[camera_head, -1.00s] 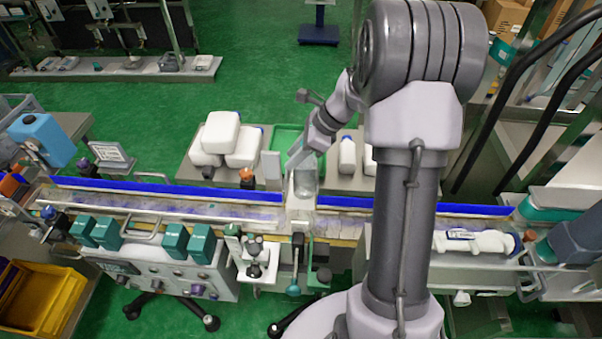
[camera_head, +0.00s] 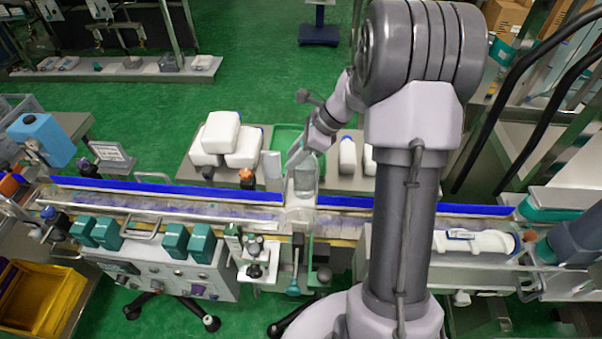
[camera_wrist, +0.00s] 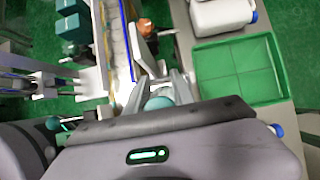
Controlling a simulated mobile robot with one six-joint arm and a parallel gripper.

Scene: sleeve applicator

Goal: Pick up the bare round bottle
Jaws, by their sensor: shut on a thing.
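The bare round bottle (camera_head: 304,179) looks clear and greyish and stands roughly upright at the conveyor's middle station in the head view. My gripper (camera_head: 301,161) reaches down to it from above and behind. In the wrist view my gripper (camera_wrist: 157,88) has its two fingers on either side of the bottle's round teal top (camera_wrist: 158,103) and is shut on it. The bottle's lower part is hidden in the wrist view by my wrist housing. Whether its base touches the station is hard to tell.
The conveyor (camera_head: 170,203) with its blue rail runs left to right. Behind it a bench holds several white jugs (camera_head: 221,133), a green tray (camera_wrist: 240,71) and white bottles (camera_head: 347,155). A white bottle (camera_head: 487,242) lies at the right.

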